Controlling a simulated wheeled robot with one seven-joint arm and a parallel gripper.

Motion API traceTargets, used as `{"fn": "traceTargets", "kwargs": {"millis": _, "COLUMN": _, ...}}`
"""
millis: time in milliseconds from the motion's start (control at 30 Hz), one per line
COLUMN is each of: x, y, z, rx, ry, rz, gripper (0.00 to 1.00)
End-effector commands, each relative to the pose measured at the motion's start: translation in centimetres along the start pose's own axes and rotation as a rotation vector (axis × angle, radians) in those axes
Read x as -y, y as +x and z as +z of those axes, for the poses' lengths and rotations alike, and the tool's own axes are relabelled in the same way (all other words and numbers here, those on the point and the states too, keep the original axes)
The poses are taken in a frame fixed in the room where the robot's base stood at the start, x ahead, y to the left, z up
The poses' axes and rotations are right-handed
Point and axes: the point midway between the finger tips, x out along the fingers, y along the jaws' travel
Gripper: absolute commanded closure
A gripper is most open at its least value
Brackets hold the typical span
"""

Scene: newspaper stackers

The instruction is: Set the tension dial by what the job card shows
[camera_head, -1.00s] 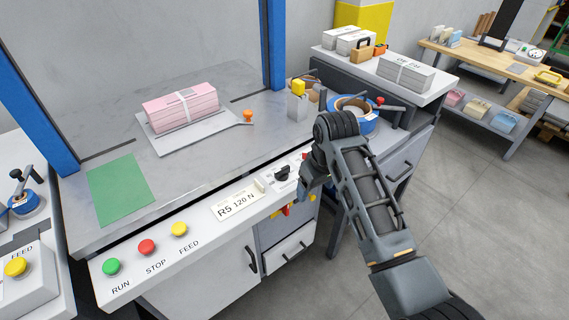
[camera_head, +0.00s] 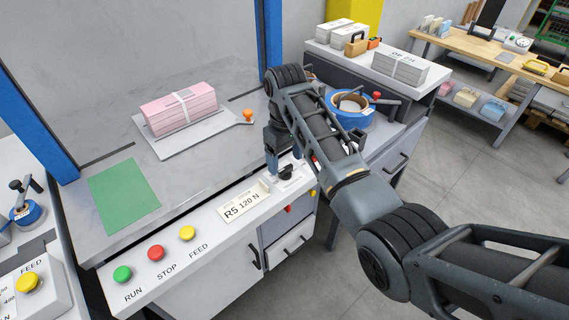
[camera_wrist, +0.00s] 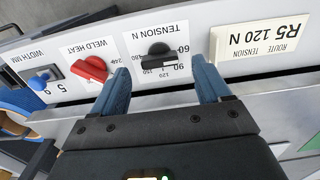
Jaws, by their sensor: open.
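The black tension dial (camera_wrist: 159,54) sits on a white plate marked TENSION N, upside down in the wrist view. Its scale shows 60, 90, 120 and 150. Its bar lies roughly sideways there; I cannot tell which number it marks. In the head view the dial (camera_head: 292,171) is partly hidden by my gripper (camera_head: 281,165). The job card (camera_head: 242,205) reads R5 120 N; it also shows in the wrist view (camera_wrist: 259,40). My gripper (camera_wrist: 160,72) is open, its blue fingertips either side of the dial, apart from it in the picture.
A red weld heat knob (camera_wrist: 90,69) and a blue width knob (camera_wrist: 44,76) neighbour the dial. Green (camera_head: 122,274), red (camera_head: 156,253) and yellow (camera_head: 187,233) buttons line the panel. A pink bundle (camera_head: 180,108) and tape roll (camera_head: 350,108) lie behind.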

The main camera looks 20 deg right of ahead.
Motion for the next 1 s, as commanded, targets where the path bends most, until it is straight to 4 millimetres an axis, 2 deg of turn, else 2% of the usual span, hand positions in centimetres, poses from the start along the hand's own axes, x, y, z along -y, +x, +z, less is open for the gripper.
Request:
{"fn": "traceTargets", "kwargs": {"millis": 200, "x": 0.0, "y": 2.4, "z": 0.1, "rx": 0.001, "ry": 0.000, "rz": 0.000, "gripper": 0.23}}
{"fn": "traceTargets", "kwargs": {"millis": 567, "x": 0.0, "y": 3.0, "z": 0.0, "rx": -0.001, "ry": 0.000, "rz": 0.000, "gripper": 0.23}}
{"fn": "traceTargets", "kwargs": {"millis": 1000, "x": 0.0, "y": 2.9, "z": 0.0, "rx": -0.001, "ry": 0.000, "rz": 0.000, "gripper": 0.66}}
